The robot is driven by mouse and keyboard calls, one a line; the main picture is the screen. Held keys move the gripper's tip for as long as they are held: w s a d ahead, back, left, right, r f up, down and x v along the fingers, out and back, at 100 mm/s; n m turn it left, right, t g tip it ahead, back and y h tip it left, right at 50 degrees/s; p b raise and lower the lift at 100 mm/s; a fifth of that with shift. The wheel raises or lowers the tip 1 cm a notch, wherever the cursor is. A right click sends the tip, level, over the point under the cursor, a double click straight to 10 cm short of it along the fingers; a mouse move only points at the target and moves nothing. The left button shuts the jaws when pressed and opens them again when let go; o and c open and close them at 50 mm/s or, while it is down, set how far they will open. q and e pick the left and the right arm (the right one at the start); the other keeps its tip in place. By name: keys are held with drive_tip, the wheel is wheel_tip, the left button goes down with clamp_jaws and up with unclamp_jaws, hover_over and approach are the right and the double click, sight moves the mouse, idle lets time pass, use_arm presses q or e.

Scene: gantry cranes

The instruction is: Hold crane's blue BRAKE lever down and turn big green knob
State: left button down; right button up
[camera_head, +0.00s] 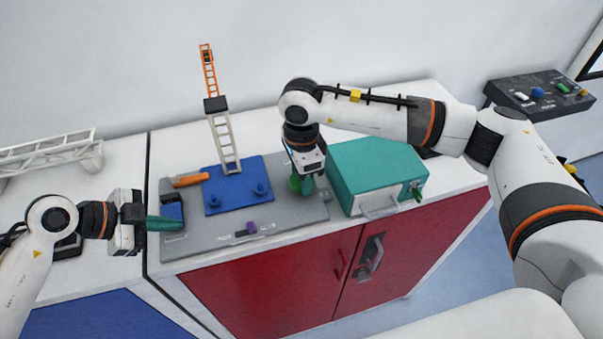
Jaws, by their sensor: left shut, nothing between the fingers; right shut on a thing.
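The crane (223,137) is a grey lattice mast with an orange jib, standing on a blue base plate (234,199) on a grey panel. The BRAKE lever (173,212) is a blue piece at the panel's left edge, below an orange handle (189,180). My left gripper (172,224) is shut and empty, its teal fingers at the lever's lower part; whether they touch or press it I cannot tell. My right gripper (307,184) points down at the panel's right side, shut on the green knob (294,183), which its fingers partly hide.
A purple switch (252,228) sits at the panel's front. A teal box (375,167) with a grey handle stands right of my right gripper. Red cabinet doors (270,278) are below. A dark control console (540,92) is at far right. A white lattice piece (45,153) lies left.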

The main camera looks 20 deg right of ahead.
drive_tip(key=m, duration=0.4)
drive_tip(key=shift+m, duration=0.3)
drive_tip(key=m, duration=0.3)
drive_tip(key=shift+m, duration=0.3)
drive_tip(key=m, duration=0.3)
drive_tip(key=shift+m, duration=2.1)
drive_tip(key=shift+r, duration=0.1)
drive_tip(key=o, duration=1)
wheel_tip(320, 180, up, 12)
drive_tip(key=shift+f, duration=0.1)
